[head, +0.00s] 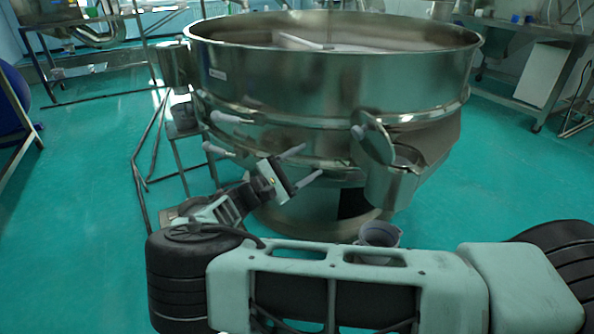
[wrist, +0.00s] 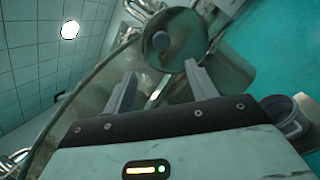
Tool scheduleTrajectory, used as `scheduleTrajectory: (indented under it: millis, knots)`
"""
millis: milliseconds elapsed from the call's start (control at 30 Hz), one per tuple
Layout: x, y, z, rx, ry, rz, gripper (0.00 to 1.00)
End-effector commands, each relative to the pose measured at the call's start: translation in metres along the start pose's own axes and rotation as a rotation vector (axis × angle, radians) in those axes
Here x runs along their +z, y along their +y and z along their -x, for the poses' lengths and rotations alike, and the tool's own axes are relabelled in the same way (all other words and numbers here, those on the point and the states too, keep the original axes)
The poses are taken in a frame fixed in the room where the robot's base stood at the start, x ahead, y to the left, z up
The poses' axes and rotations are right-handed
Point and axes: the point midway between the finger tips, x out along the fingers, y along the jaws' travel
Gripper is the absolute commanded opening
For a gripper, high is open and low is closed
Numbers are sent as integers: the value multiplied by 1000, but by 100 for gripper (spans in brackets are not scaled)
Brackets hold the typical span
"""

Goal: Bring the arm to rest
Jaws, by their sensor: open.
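My gripper (head: 300,166) is in front of the steel sieve (head: 300,80), at the lower middle of the head view. Its two fingers are spread apart, with nothing seen between them. In the wrist view my gripper (wrist: 160,74) also shows open and empty. A round lid (wrist: 172,38) stands beyond the fingers there. In the head view the lid (head: 372,142) stands raised at the sieve's outlet (head: 395,175), to the right of my gripper. I cannot tell the exact gap between my fingers and the sieve wall.
A grey bucket (head: 378,236) stands on the floor below the outlet, partly hidden by my base. It shows at right in the wrist view (wrist: 287,117). Steel tables stand at the back right (head: 520,70) and left. Green floor (head: 510,190) is clear at right.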

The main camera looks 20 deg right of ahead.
Motion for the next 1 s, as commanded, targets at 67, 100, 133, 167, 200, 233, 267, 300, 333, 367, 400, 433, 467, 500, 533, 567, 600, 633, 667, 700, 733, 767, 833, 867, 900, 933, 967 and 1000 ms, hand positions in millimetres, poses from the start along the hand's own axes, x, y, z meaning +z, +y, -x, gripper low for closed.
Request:
scheduleTrajectory:
  millis: [67,100,133,167,200,233,267,300,333,367,400,433,467,500,533,567,600,633,667,700,733,767,833,867,900,933,967,1000]
  knots:
    - [-1,0,11,0,2,-1,57]
    - [-1,0,14,0,2,0,57]
    - [-1,0,16,0,2,0,57]
    - [-1,0,18,0,2,0,57]
    - [0,0,19,0,2,0,57]
    - [0,0,20,0,1,0,57]
    - [0,0,21,0,1,0,57]
    - [0,0,21,0,0,0,57]
    - [0,0,21,0,0,1,57]
    - [0,0,21,0,0,1,57]
    - [0,0,21,0,0,1,57]
    - [0,0,21,0,0,1,57]
    - [0,0,21,0,0,1,57]
    - [0,0,21,0,0,1,57]
    - [0,0,21,0,0,1,57]
    - [0,0,21,0,0,0,57]
    - [0,0,21,0,0,0,57]
    - [0,0,21,0,0,0,57]
    - [0,0,20,0,0,0,57]
    - [0,0,20,-2,0,1,57]
    - [0,0,19,-7,2,2,57]
    - [1,-1,18,-17,6,5,57]
    - [2,-7,11,-66,22,19,57]
    - [3,-11,6,-98,33,28,57]
    - [5,-17,1,-150,54,43,57]
    - [7,-23,-4,-198,73,55,57]
    - [10,-30,-8,-250,93,68,57]
    - [13,-40,-12,-323,125,86,57]
